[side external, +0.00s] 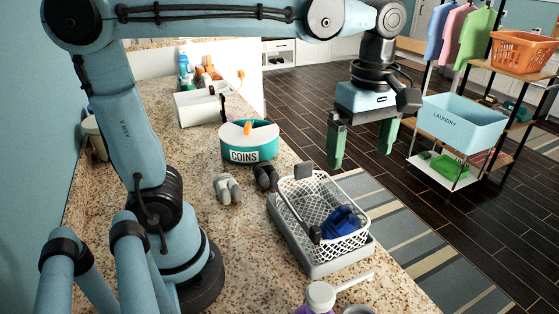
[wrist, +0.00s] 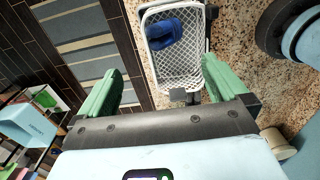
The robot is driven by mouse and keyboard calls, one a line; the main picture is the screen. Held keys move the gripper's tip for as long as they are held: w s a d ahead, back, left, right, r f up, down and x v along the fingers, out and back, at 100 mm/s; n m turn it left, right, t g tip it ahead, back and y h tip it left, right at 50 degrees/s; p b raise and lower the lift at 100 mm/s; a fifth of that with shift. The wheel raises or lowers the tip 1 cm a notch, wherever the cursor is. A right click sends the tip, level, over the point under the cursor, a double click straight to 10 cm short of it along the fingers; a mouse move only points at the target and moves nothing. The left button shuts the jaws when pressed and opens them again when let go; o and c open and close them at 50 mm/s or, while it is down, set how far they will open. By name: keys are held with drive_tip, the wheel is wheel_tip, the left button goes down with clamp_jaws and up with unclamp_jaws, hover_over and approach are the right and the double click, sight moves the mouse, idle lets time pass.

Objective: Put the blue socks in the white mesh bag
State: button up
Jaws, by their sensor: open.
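The blue socks (side external: 343,222) lie bunched inside the white mesh bag (side external: 290,197), which looks like an open, stiff basket with a grey clip on its rim. It stands on a grey tray at the counter's right edge. In the wrist view the blue socks (wrist: 164,34) rest at the far end of the white mesh bag (wrist: 181,75). My gripper (side external: 360,160) is open and empty, with green fingers pointing down. It hangs above and behind the bag, over the floor side, apart from it. The wrist view shows its fingers (wrist: 160,80) spread wide.
Grey socks (side external: 228,188) and black socks (side external: 266,177) lie on the granite counter (side external: 200,150) left of the bag. A teal COINS tub (side external: 249,143) stands behind them. A purple bottle (side external: 320,298) stands in front. A blue laundry basket (side external: 460,122) is on the rack at right.

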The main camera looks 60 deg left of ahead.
drive_tip(key=s+a+f+m+t, duration=0.1)
drive_tip(key=f+m+t, duration=0.1)
drive_tip(key=m, duration=0.3)
drive_tip(key=s+a+f+m+t, duration=0.1)
drive_tip(key=a+f+m+t, duration=0.1)
drive_tip(key=m, duration=0.3)
drive_tip(key=s+a+f+m+t, duration=0.1)
drive_tip(key=f+m+t, duration=0.1)
drive_tip(key=m, duration=0.2)
drive_tip(key=shift+s+a+f+m, duration=0.1)
drive_tip(key=shift+a+f+m, duration=0.1)
drive_tip(key=shift+m, duration=0.2)
drive_tip(key=m, duration=0.1)
drive_tip(key=f+m+t, duration=0.1)
drive_tip(key=m, duration=0.1)
drive_tip(key=shift+s+a+f, duration=0.2)
drive_tip(key=shift+a, duration=0.15)
